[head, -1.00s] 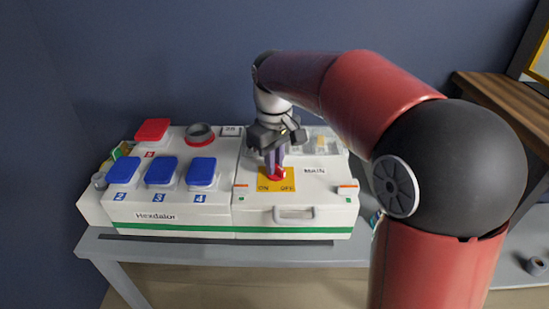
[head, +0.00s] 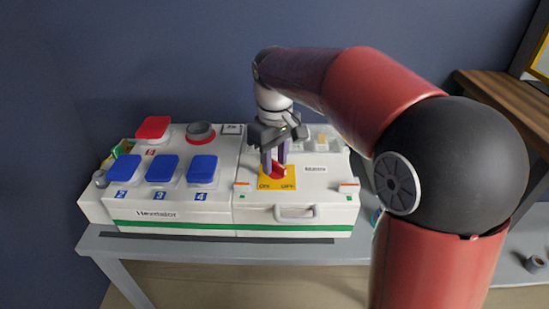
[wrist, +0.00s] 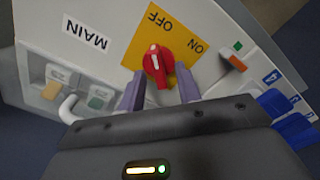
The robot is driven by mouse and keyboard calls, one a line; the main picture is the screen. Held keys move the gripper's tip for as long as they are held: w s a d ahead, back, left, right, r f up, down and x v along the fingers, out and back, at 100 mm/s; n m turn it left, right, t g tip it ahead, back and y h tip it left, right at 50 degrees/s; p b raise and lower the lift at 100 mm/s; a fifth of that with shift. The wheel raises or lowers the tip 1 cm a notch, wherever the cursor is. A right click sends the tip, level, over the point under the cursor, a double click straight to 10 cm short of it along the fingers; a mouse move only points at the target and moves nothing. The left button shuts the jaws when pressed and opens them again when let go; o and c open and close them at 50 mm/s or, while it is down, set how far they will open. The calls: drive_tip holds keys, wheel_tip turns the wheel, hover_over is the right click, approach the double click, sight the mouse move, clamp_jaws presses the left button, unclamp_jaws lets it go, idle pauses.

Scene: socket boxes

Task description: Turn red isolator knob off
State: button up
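A white box (head: 160,214) with blue covers (head: 162,170), a red cover (head: 152,130) and a grey round socket (head: 200,131) adjoins at left. A handle (head: 294,213) sticks out in front of the knob. A wooden shelf (head: 505,105) stands at right.

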sight(275, 162)
wheel_tip(275, 162, up, 7)
drive_tip(key=shift+r+p, duration=0.15)
drive_tip(key=shift+p, duration=0.3)
drive_tip(key=shift+r, duration=0.15)
drive_tip(key=s+d+f+m+t, duration=0.2)
drive_tip(key=s+d+f+m, duration=0.1)
drive_tip(key=s+d, duration=0.4)
drive_tip(key=s+d+f+m+t, duration=0.3)
drive_tip(key=s+d, duration=0.4)
drive_tip(key=s, duration=0.7)
drive_tip(key=f+m, duration=0.1)
drive_tip(key=m, duration=0.1)
drive_tip(key=shift+d+f+m+t, duration=0.2)
drive_tip(key=shift+m+t, duration=0.1)
drive_tip(key=shift+m, duration=0.1)
